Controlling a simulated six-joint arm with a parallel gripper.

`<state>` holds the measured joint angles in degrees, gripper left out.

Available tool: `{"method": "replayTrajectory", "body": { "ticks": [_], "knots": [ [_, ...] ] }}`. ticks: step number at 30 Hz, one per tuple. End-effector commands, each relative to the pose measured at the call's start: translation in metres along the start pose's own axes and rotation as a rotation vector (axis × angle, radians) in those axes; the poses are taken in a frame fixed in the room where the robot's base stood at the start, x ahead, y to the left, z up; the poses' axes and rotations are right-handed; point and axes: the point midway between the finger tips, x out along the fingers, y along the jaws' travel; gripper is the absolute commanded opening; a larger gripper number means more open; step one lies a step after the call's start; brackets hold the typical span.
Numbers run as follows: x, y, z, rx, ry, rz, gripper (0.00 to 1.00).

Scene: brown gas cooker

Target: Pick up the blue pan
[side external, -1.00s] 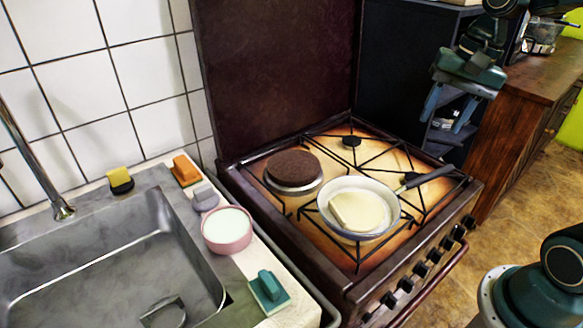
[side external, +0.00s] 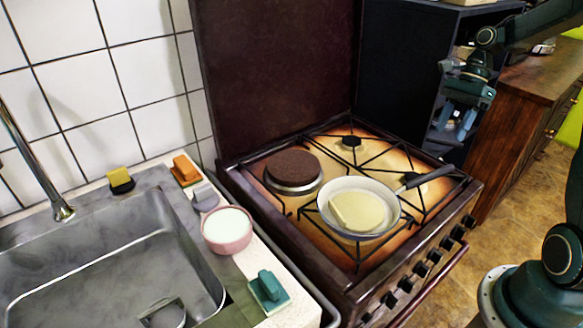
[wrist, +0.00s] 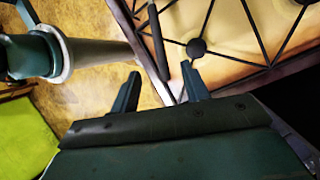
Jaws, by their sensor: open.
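The pan (side external: 390,222), pale blue-grey outside and whitish inside, sits on the front burner grate of the cooker, with a pale yellow slab (side external: 357,211) lying in it. Its dark handle (side external: 438,178) points to the upper right, towards the cooker's right edge. My gripper (side external: 454,126) is open and empty, in the air beyond the handle's end and apart from it. In the wrist view, the handle (wrist: 158,40) runs down towards the space between my open fingers (wrist: 160,74). The pan's bowl is out of that view.
The brown cooker (side external: 300,238) has a raised lid behind it and knobs along its front. A brown round item (side external: 293,167) stands on the left burner. A pink bowl (side external: 227,242) and sponges are on the sink counter. Wooden cabinets (side external: 510,125) stand at the right.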

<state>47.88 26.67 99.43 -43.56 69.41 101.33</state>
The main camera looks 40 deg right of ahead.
Motion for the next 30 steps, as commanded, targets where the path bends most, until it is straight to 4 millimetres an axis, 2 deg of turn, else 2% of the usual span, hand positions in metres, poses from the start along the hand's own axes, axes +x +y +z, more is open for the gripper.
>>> {"method": "replayTrajectory", "body": {
  "ticks": [11,17,24,30],
  "knots": [
    [0.010,0.000,0.000,0.003,-0.004,0.001,0.46],
    [0.033,0.001,0.000,0.002,-0.001,0.004,0.46],
    [0.069,0.000,0.000,0.001,-0.003,0.004,0.46],
    [0.084,0.000,0.000,0.001,-0.001,0.001,0.46]
  ]
}}
